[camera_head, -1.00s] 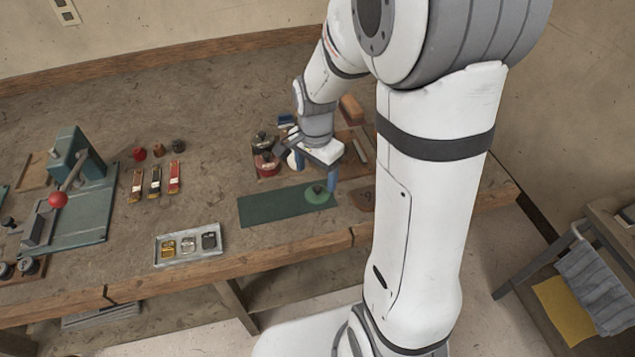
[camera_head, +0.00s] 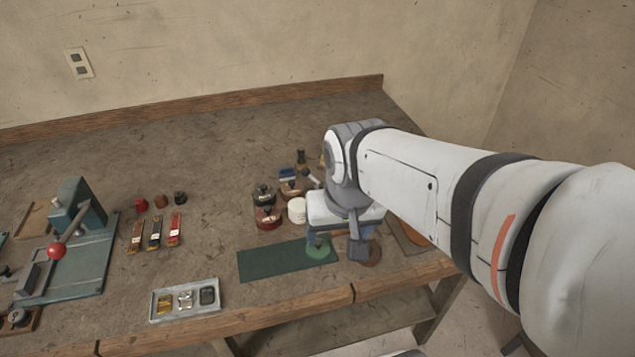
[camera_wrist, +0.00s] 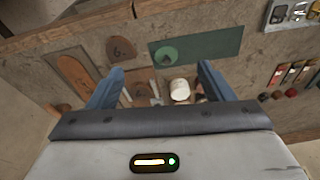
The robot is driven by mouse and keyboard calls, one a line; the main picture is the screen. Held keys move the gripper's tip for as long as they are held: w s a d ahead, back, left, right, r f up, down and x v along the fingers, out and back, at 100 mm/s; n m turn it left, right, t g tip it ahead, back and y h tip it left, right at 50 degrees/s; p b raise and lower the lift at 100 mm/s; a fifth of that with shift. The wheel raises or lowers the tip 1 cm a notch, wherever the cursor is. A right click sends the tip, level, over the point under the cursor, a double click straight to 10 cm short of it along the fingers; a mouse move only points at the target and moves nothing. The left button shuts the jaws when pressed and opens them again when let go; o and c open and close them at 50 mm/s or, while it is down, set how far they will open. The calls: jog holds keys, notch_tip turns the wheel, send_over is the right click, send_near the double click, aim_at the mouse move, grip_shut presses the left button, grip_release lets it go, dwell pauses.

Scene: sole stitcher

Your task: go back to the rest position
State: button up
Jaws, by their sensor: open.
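My gripper (camera_head: 335,248) is over the right part of the bench, beside the green disc (camera_head: 318,250) at the right end of the dark green mat (camera_head: 270,263). In the wrist view its two blue fingers are spread wide with nothing held between them (camera_wrist: 160,82). Beyond the fingers, the white jar (camera_wrist: 180,88) and the green disc (camera_wrist: 165,56) show on the bench below. My arm comes in from the right and hides part of the bench's right end.
Dark and red jars (camera_head: 266,216) stand left of my gripper. A metal tray with buckles (camera_head: 185,314) lies near the front edge. A green press with a red knob (camera_head: 75,215) stands at left. Brown leather pieces (camera_wrist: 120,48) lie at right.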

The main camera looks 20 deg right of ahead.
jog(key=shift+s+d+n, duration=0.3)
jog(key=shift+s+n, duration=0.4)
jog(key=shift+s, duration=0.05)
